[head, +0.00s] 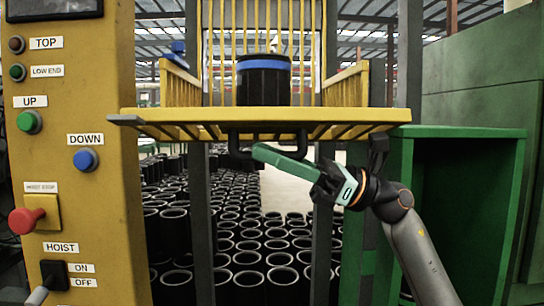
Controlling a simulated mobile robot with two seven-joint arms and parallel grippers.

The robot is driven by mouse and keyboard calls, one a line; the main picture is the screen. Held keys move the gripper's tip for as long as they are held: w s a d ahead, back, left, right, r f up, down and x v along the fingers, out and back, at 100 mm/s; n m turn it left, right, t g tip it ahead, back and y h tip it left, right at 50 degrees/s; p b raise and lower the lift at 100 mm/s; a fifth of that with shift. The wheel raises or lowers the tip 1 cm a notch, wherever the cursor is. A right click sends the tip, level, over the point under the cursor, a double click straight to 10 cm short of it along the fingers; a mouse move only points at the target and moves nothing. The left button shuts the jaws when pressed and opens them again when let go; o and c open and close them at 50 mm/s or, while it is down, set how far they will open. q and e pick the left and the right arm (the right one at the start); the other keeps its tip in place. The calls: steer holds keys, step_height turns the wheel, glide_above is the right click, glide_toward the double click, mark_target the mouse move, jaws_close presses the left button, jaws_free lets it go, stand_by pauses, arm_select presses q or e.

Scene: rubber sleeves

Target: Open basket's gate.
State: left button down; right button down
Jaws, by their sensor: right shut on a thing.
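The yellow barred basket (180,88) hangs at the centre, with side panels left and right. A yellow slatted panel (350,116), apparently its gate, lies nearly flat and juts out at the front. Dark brackets (240,145) hang under it. My right gripper (322,180) comes in from the lower right, below the panel. It is shut on one end of a green bar (283,162). The bar reaches up-left to just under the panel; whether it touches the brackets I cannot tell. My left gripper is not in view.
A black cylinder with a blue band (264,80) stands in the basket. A yellow hoist control post (80,200) is at the left. A green open cabinet (400,220) stands at the right, close to my right arm. Many black sleeves (250,258) cover the floor behind.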

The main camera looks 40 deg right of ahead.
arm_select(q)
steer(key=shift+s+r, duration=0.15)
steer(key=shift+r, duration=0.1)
arm_select(e)
steer(key=c, duration=0.8)
jaws_free()
steer(key=shift+d+f, duration=0.15)
steer(key=shift+d, duration=0.05)
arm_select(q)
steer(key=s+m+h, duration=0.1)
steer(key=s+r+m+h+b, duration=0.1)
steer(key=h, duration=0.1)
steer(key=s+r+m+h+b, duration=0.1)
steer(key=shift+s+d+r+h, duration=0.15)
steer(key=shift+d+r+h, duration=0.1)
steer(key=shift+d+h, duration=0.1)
arm_select(e)
steer(key=v, duration=1.2)
steer(key=shift+s, duration=0.15)
steer(key=shift+c, duration=0.2)
